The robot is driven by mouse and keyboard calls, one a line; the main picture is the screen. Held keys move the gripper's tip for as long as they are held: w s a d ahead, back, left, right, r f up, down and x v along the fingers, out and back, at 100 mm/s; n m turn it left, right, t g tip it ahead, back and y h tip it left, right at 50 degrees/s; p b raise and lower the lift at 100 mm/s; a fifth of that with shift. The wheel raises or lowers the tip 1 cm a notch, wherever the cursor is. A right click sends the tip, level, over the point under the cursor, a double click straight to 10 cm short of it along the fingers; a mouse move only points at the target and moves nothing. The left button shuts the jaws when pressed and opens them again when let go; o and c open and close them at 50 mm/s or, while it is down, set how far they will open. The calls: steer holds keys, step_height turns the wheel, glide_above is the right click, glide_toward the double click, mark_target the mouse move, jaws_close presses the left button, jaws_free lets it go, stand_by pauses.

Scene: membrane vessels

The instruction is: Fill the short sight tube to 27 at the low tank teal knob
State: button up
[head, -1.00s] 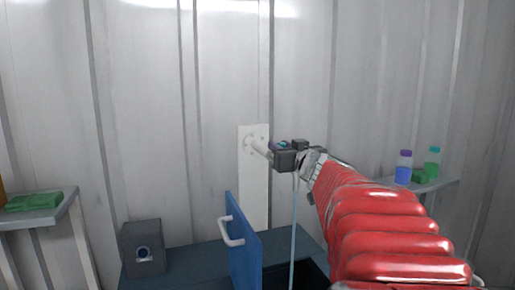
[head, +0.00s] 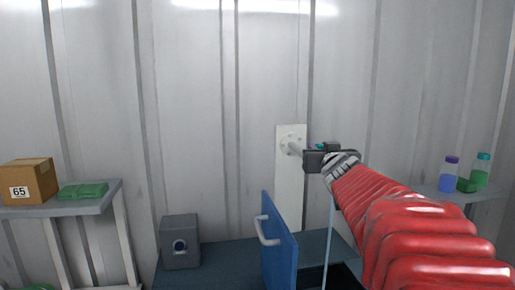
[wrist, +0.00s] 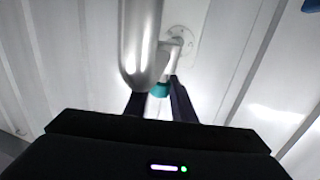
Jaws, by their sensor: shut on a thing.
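The teal knob (wrist: 160,90) sits between the two dark fingers of my gripper (wrist: 160,103) in the wrist view, which is shut on it. A sliver of the knob shows above the jaws in the head view (head: 320,146). A pale tap stem (head: 294,149) runs from a white wall plate (head: 289,185) to my gripper (head: 317,160). A silver pipe (wrist: 140,40) hangs beside the knob in the wrist view. A thin light-blue stream (head: 328,245) falls straight down from below my gripper. I see no sight tube or its scale.
A blue panel (head: 279,245) with a white handle stands upright on the dark bench (head: 225,262). A grey box (head: 180,242) is left of it. The left shelf (head: 100,199) holds a carton (head: 29,181) marked 65. Bottles (head: 449,174) stand on the right shelf.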

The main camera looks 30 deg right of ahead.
steer(key=shift+r, duration=0.1)
stand_by(0.5)
steer(key=o, duration=1.1)
steer(key=shift+c, duration=0.2)
